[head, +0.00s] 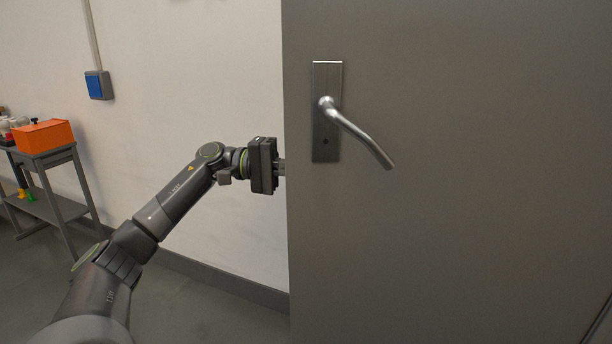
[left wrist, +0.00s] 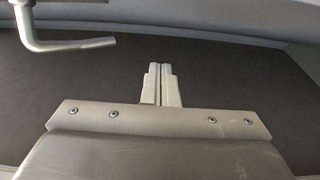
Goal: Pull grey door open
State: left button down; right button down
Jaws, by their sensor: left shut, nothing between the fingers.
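The grey door (head: 450,240) fills the right half of the head view. Its metal lever handle (head: 357,133) slopes down to the right from an upright plate (head: 327,150). My left gripper (head: 282,167) is at the door's left edge, level with the lower part of the plate. The door edge hides its fingertips, so contact cannot be told. In the left wrist view its fingers (left wrist: 160,84) are pressed together with nothing between them. A bent lever handle (left wrist: 68,45) shows at upper left there, apart from the fingers. My right gripper is out of view.
A pale wall (head: 200,80) with a blue-fronted box (head: 98,85) stands left of the door. A grey trolley (head: 62,208) carrying an orange box (head: 42,136) is at the far left. Open floor (head: 190,305) lies below the wall.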

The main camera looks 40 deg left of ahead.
aim_at(342, 182)
pick_arm(q)
jog(key=shift+d, duration=4.65)
